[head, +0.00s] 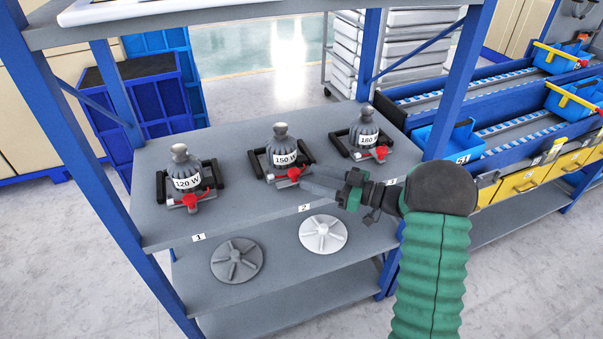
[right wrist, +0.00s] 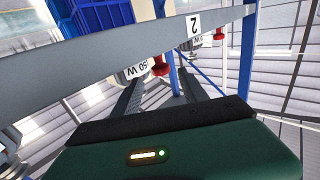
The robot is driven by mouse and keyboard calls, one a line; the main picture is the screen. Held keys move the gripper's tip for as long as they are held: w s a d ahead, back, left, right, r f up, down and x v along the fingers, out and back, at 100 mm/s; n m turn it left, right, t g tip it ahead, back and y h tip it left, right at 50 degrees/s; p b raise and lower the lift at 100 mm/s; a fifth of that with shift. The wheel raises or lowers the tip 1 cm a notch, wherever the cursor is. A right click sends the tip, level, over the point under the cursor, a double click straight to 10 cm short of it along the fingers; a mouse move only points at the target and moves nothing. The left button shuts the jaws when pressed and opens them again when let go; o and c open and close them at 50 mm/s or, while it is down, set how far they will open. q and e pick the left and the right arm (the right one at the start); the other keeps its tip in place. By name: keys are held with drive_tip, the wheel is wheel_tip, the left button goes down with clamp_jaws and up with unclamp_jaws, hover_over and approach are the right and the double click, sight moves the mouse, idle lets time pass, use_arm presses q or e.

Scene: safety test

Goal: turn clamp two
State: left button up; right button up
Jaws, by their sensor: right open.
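Clamp two, the middle clamp, has a red handle (head: 290,174) and black side bars, and holds a grey bottle-shaped part marked 150 W (head: 283,150). It stands on the grey shelf behind the label 2 (head: 304,208). My right gripper (head: 306,180) reaches in from the right, its fingers pointing left close to this handle. In the right wrist view the two fingers (right wrist: 160,88) are apart, with a red handle end (right wrist: 160,66) just beyond and between their tips. I cannot tell whether they touch it. My left gripper is not in view.
Similar clamps with red handles stand to the left, marked 120 W (head: 187,182), and to the right, marked 180 W (head: 368,139). Two round discs, grey (head: 237,260) and white (head: 323,234), lie on the lower shelf. A blue rack post (head: 462,75) stands behind my right arm.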

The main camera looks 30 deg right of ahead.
drive_tip(key=v, duration=1.2)
drive_tip(key=shift+s+d+f, duration=0.1)
drive_tip(key=shift+s+d, duration=0.1)
